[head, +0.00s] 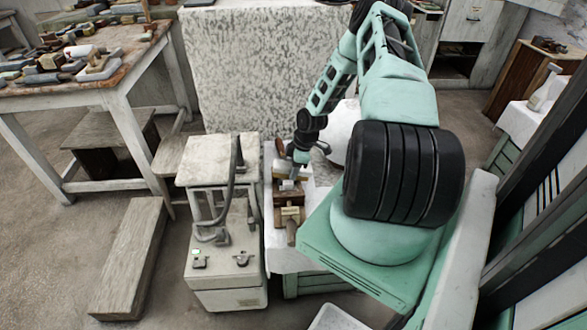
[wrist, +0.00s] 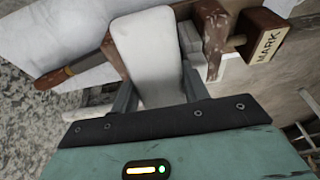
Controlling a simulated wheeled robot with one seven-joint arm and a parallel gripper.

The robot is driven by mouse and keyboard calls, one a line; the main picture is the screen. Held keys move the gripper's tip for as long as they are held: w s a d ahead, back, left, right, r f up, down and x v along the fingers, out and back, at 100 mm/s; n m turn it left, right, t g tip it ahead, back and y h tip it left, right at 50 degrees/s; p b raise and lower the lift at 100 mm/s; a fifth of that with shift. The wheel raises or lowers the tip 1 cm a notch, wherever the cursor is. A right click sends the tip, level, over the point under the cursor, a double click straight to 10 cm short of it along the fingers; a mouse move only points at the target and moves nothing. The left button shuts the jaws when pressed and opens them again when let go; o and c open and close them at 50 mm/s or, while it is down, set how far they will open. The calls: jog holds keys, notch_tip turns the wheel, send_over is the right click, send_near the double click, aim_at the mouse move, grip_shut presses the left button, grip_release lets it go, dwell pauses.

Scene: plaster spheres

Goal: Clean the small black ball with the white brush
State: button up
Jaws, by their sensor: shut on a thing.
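My gripper (wrist: 160,92) has its two grey fingers on either side of a white, rounded, slab-like thing (wrist: 150,45), which looks like the white brush. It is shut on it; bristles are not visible. In the head view my gripper (head: 298,158) is low over the narrow, white-covered stand, and a small pale piece (head: 289,185) shows just below it. I cannot make out the small black ball in either view. A large white sphere (head: 340,132) stands behind my arm, partly hidden by it.
A wooden block labelled MARK (wrist: 262,42) and a brown-handled tool (wrist: 75,70) lie close to my gripper. A white-topped cabinet with hoses (head: 215,172) stands left of the stand. A cluttered workbench (head: 115,75) is at upper left, and a long wooden block (head: 130,255) lies on the floor.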

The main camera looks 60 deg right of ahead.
jog(key=shift+s+d+f, duration=0.3)
jog(key=shift+s+d, duration=0.4)
jog(key=shift+s, duration=0.15)
jog(key=shift+w, duration=0.1)
jog(key=shift+w+a+r, duration=0.3)
jog(key=shift+w+a, duration=0.4)
jog(key=shift+w, duration=0.1)
jog(key=shift+w+a+r, duration=0.3)
jog(key=shift+w+a, duration=0.4)
jog(key=shift+w, duration=0.05)
jog(key=shift+s+d, duration=0.1)
jog(key=shift+s+d+f, duration=0.3)
jog(key=shift+s+d, duration=0.35)
jog(key=shift+s, duration=0.1)
jog(key=shift+s+d+f, duration=0.3)
jog(key=shift+s+d, duration=0.35)
jog(key=shift+s, duration=0.1)
